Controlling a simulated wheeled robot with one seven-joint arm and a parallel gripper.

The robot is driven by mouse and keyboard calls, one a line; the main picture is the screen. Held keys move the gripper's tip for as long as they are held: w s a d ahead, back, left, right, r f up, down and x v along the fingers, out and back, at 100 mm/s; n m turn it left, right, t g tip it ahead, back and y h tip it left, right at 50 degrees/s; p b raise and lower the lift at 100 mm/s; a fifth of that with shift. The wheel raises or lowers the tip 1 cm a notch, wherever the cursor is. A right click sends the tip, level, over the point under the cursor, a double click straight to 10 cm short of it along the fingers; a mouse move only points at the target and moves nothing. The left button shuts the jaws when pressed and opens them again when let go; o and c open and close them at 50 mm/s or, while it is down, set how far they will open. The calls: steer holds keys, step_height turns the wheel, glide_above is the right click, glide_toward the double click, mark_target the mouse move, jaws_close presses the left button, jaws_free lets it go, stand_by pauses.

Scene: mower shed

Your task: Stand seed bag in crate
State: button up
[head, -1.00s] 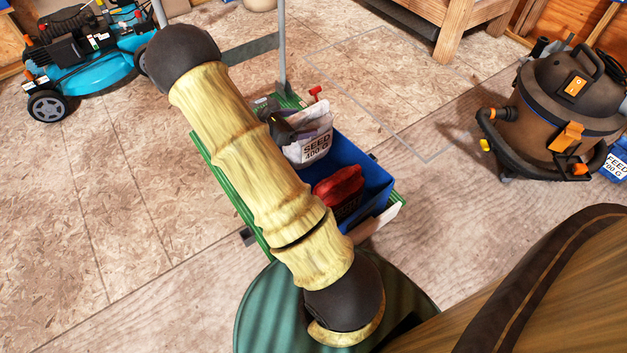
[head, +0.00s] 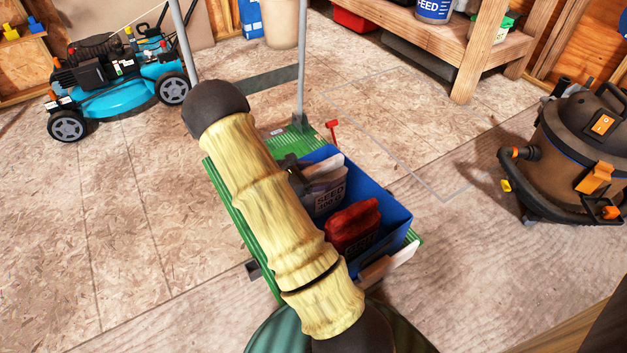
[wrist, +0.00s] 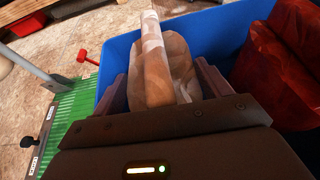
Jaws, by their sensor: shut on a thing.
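The white seed bag (head: 327,186) is in the left part of the blue crate (head: 396,216) in the head view, partly below the crate's rim, its printed front facing the red bag. In the wrist view the bag (wrist: 165,70) stands between the jaws of my gripper (wrist: 165,88), with its top edge up. My gripper is shut on it; in the head view the gripper (head: 296,170) is mostly hidden by my arm. Whether the bag's base touches the crate floor is hidden.
A red bag (head: 352,226) stands in the crate beside the seed bag. The crate sits on a green cart (head: 276,147) with grey posts. A blue mower (head: 120,90) is at left, a vacuum (head: 580,150) at right, a wooden bench (head: 468,60) behind. Floor between is clear.

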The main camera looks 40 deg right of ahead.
steer(key=shift+f, duration=0.4)
steer(key=o, duration=1.7)
steer(key=shift+a+r+p, duration=0.3)
steer(key=shift+r+p, duration=0.05)
steer(key=shift+p, duration=0.05)
steer(key=p+v, duration=0.5)
steer(key=v, duration=0.6)
steer(key=shift+a+f, duration=0.15)
